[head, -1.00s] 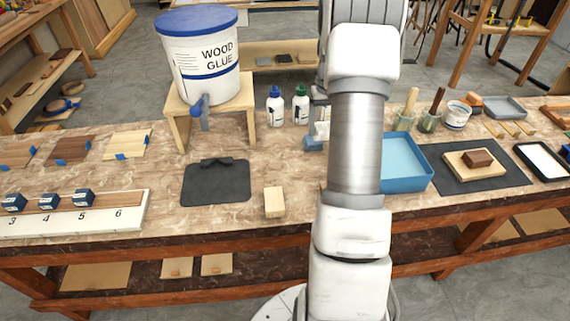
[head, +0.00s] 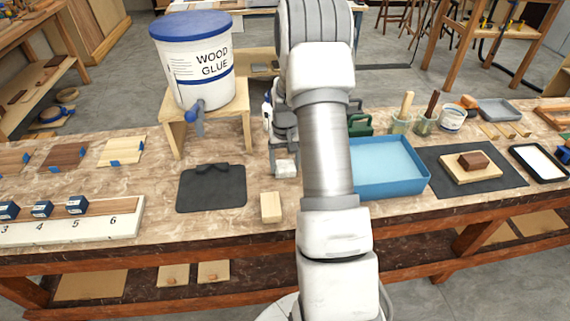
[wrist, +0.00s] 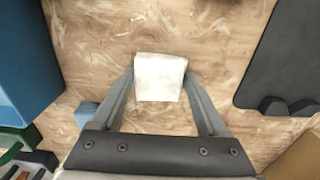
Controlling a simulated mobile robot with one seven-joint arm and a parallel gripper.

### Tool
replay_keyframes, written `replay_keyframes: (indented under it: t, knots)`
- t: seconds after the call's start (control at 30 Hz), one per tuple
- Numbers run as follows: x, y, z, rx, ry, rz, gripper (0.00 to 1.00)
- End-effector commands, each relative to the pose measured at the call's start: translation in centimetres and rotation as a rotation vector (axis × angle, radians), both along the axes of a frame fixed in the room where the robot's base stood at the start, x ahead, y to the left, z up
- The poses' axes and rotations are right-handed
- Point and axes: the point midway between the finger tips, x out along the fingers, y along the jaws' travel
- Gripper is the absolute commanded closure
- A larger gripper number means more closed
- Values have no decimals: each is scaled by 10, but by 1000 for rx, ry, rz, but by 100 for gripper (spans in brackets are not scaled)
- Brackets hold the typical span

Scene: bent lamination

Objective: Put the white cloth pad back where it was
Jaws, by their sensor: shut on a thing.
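The white cloth pad (wrist: 160,78) is between my gripper's two grey fingertips (wrist: 160,76) in the wrist view. The fingers close on its two sides. In the head view the pad (head: 286,168) shows as a small pale block under my gripper (head: 285,155), left of the blue tray and right of the dark mat. I cannot tell whether it touches the bench. A small blue thing (wrist: 88,113) lies beside my left-hand finger in the wrist view; my arm hides it in the head view.
The blue tray (head: 388,187) stands to the right. The dark mat (head: 190,195) lies to the left, and a pale wood block (head: 271,207) in front. A glue bucket (head: 192,70) stands on a wooden stand (head: 248,125). A green thing (head: 358,125) is behind the tray.

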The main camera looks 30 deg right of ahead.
Motion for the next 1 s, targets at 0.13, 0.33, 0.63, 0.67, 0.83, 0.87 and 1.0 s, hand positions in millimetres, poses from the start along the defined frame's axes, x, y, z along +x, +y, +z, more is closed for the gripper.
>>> replay_keyframes:
  t: [0.13,0.33,0.63,0.67,0.83,0.87,1.0]
  knots:
    - [0,0,1,0,-1,0,68]
    - [0,0,-2,0,-1,0,18]
    - [0,0,-2,0,-1,0,0]
    - [0,0,-1,0,-1,0,0]
    - [1,-1,11,-1,-3,0,0]
    - [1,-1,16,-2,-4,0,0]
    - [1,-1,46,-3,-5,0,0]
